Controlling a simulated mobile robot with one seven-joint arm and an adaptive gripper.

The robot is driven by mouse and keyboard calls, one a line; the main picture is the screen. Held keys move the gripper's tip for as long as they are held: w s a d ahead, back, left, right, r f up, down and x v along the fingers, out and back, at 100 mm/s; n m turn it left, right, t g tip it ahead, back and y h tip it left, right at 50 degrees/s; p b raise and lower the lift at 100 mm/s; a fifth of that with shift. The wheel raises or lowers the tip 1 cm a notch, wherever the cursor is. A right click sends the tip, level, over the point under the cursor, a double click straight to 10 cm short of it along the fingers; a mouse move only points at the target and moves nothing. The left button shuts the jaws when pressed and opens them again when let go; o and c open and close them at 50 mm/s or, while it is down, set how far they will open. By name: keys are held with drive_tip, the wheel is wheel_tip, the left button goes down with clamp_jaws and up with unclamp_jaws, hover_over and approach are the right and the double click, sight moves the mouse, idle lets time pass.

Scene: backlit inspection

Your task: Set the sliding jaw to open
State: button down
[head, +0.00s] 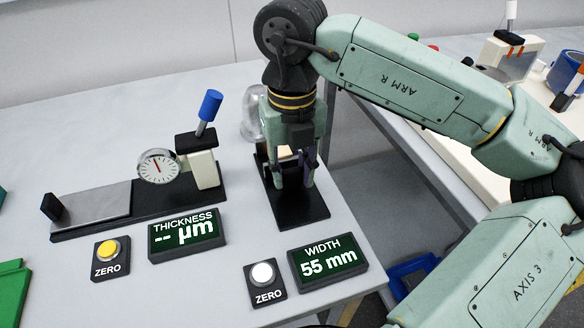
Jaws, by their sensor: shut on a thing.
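The width gauge stands on a black base plate (299,207) right of the middle of the table. My gripper (294,180) points down over this base, with its fingers low around a small part. That part appears to be the sliding jaw, but the fingers hide most of it, so its shape and exact position are unclear. A pale block shows behind the fingers. The width display (328,259) in front of the gauge reads 55 mm.
A white ZERO button (263,274) sits beside the width display. A clear glass object stands behind the width gauge. The table's right edge is close.

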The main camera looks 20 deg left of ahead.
drive_tip(key=shift+s+d+b, duration=0.35)
drive_tip(key=shift+s+d, duration=0.25)
drive_tip(key=shift+s, duration=0.3)
drive_tip(key=shift+s+d+b, duration=0.35)
drive_tip(key=shift+s+d, duration=0.25)
drive_tip(key=shift+s, duration=0.3)
drive_tip(key=c, duration=1.2)
unclamp_jaws()
drive_tip(key=shift+r, duration=0.1)
wheel_tip(320, 180, up, 12)
drive_tip(key=shift+s, duration=0.15)
